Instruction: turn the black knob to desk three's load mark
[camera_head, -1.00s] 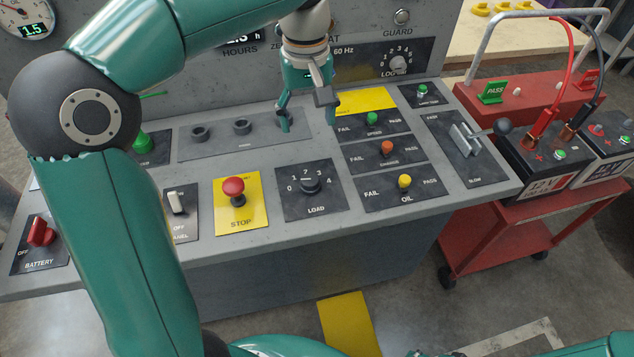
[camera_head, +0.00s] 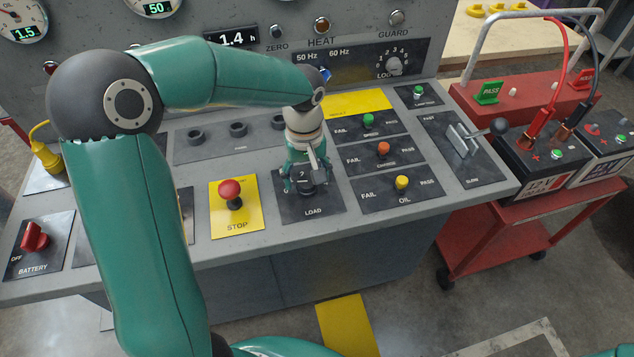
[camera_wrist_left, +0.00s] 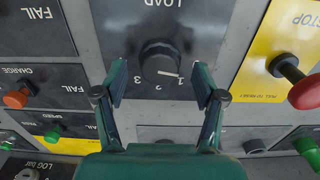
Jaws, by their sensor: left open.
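The black load knob (camera_head: 306,186) sits on the dark LOAD plate (camera_head: 325,203) on the sloped console. In the head view my left gripper (camera_head: 306,183) hides most of it. In the left wrist view, which is upside down, the knob (camera_wrist_left: 160,60) shows clearly, and its white pointer line lies near the 1. The numbers 2 and 3 also show by it. My left gripper (camera_wrist_left: 160,84) is open, with one finger on each side of the knob and visible gaps between. My right gripper is out of view.
The red STOP button (camera_head: 230,192) stands on a yellow plate left of the LOAD plate. A lever (camera_head: 476,139) and a red cart (camera_head: 462,215) with batteries are further right.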

